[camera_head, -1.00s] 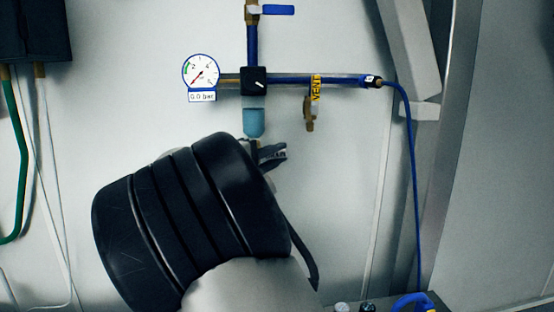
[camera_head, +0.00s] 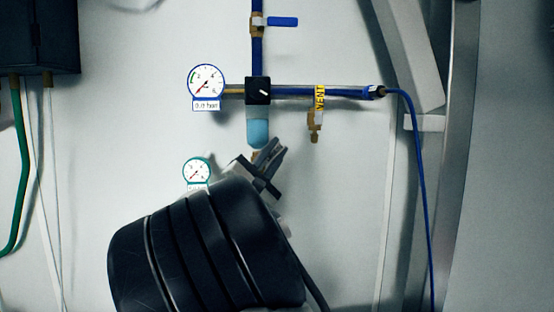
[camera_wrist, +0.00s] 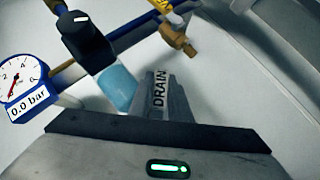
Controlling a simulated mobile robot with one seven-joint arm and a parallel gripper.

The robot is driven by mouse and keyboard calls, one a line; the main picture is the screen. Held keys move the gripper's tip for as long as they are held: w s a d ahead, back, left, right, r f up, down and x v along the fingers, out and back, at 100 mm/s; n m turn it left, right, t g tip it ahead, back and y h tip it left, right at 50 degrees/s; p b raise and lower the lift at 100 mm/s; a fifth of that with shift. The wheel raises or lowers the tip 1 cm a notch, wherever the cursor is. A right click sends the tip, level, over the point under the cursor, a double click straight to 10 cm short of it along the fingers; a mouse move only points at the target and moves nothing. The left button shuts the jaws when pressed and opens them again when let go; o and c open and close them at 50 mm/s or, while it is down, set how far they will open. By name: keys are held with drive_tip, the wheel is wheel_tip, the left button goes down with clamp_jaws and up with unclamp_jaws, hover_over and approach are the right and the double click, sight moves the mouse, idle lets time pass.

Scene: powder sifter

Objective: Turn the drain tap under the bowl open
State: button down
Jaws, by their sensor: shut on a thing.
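The bowl (camera_head: 257,131) is a pale blue cup under the black regulator block on the wall pipe. It also shows in the wrist view (camera_wrist: 117,87). A bit of the drain tap (camera_head: 255,154), brass-coloured, shows just below the bowl, mostly hidden by my fingers. In the wrist view its DRAIN label (camera_wrist: 160,92) stands at my fingers. My gripper (camera_head: 268,157) reaches up from below, tilted, and is shut on the drain tap. The wrist view shows the fingers (camera_wrist: 174,98) close beside the bowl. How far the tap is turned cannot be told.
A round gauge (camera_head: 206,81) reading near zero is left of the regulator block (camera_head: 258,90). A smaller green-rimmed gauge (camera_head: 197,171) is below it. The brass vent valve (camera_head: 315,125) hangs to the right. A blue-handled valve (camera_head: 283,21) is above. A blue hose (camera_head: 419,170) runs down the right.

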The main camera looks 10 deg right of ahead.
drive_tip(key=shift+a+n, duration=0.1)
drive_tip(key=shift+n, duration=0.3)
drive_tip(key=c, duration=1.6)
unclamp_jaws()
drive_tip(key=shift+r, duration=0.1)
drive_tip(key=shift+c, duration=0.2)
